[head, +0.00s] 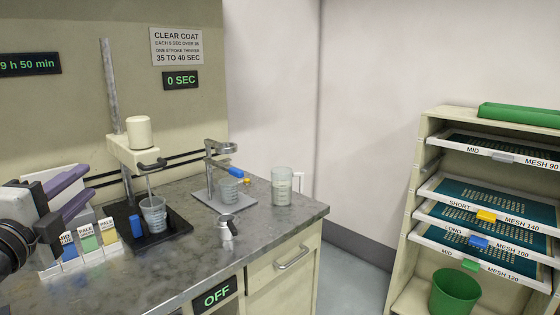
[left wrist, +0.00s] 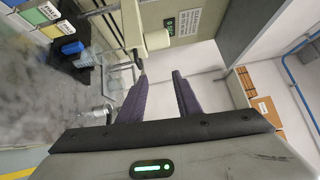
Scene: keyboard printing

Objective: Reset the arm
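My left gripper (head: 88,180) comes in from the left in the head view, with its two purple fingers spread apart and nothing visible between them. In the left wrist view the purple fingers (left wrist: 158,80) are also apart and empty. My right gripper is not in view.
A grey marble bench (head: 185,262) bears a stirrer stand (head: 132,150) over a beaker (head: 153,212), a second stand (head: 212,198), a jar (head: 281,186) and a small metal cup (head: 228,230). A shelf of mesh screens (head: 420,175) and a green bin (head: 455,292) stand right.

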